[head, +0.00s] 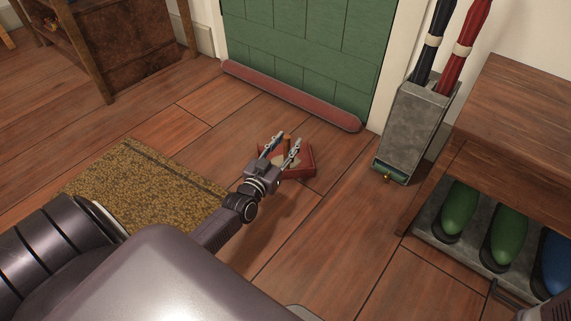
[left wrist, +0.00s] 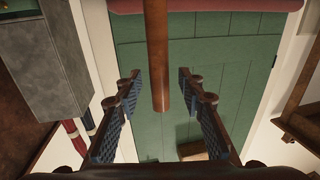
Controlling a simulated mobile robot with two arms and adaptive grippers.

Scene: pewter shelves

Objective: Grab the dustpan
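The dustpan (head: 307,162) is a small red pan on the wooden floor in front of the green door. Its brown handle (head: 287,144) stands up between the fingers of my left gripper (head: 286,145). The gripper partly hides the pan in the head view. In the left wrist view the brown handle (left wrist: 159,50) comes down from the top edge and ends between the two blue-padded fingers of the left gripper (left wrist: 158,88). A gap shows on both sides of the handle, so the fingers are open around it and apart from it.
A red draught stopper (head: 290,95) lies along the green door (head: 305,50). A grey umbrella stand (head: 418,125) and a wooden rack with boots (head: 508,238) stand at right. A yellow-brown mat (head: 140,185) lies at left. The floor right of the dustpan is clear.

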